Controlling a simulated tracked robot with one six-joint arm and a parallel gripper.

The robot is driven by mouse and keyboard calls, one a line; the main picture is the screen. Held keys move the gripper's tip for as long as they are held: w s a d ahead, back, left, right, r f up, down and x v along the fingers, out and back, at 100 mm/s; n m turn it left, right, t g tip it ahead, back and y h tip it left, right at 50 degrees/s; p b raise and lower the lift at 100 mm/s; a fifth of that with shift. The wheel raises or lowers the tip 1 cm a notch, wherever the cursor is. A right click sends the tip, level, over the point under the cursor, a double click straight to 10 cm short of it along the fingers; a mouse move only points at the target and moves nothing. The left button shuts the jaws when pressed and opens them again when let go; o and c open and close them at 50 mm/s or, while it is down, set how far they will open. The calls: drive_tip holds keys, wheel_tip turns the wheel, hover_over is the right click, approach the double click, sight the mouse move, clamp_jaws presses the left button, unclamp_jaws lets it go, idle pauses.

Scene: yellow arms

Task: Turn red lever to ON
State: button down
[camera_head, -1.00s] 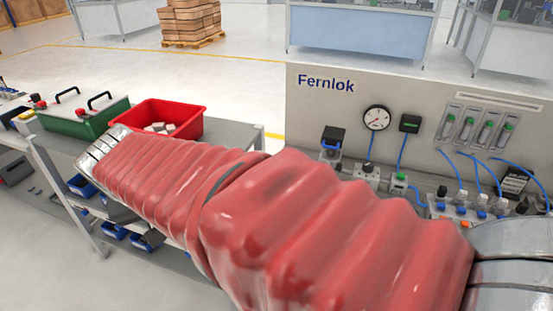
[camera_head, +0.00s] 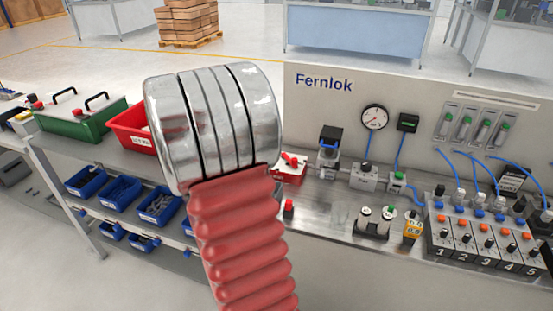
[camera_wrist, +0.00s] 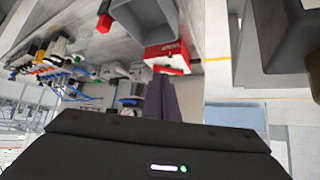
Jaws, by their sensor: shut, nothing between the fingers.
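A red valve box (camera_head: 290,168) with a red lever (camera_head: 291,159) on top stands on the bench, partly hidden behind my arm in the head view. The wrist view shows the red box (camera_wrist: 166,52) with a white face, and the red lever (camera_wrist: 172,70) at its near side. My gripper (camera_wrist: 160,80) shows as dark, shut fingers just below the lever in the wrist view. They hold nothing, and I cannot tell whether they touch the lever. The ON marking is too small to read. In the head view my gripper is hidden behind my arm.
A red button (camera_head: 289,207) sits near the bench's front edge. A gauge (camera_head: 376,117), fittings and a numbered valve block (camera_head: 470,240) stand to the right. A red bin (camera_head: 130,127) and green case (camera_head: 82,120) are at left. A grey box (camera_wrist: 147,22) stands beside the red box.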

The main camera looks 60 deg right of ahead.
drive_tip(key=shift+s+d+f, duration=0.15)
drive_tip(key=shift+d+f, duration=0.05)
drive_tip(key=shift+d, duration=0.4)
approach(292, 164)
wheel_tip(292, 164, down, 4)
drive_tip(key=d, duration=0.3)
drive_tip(key=shift+s+d+r, duration=0.1)
drive_tip(key=shift+s+d, duration=0.3)
drive_tip(key=shift+s, duration=0.3)
drive_tip(key=shift+a, duration=0.1)
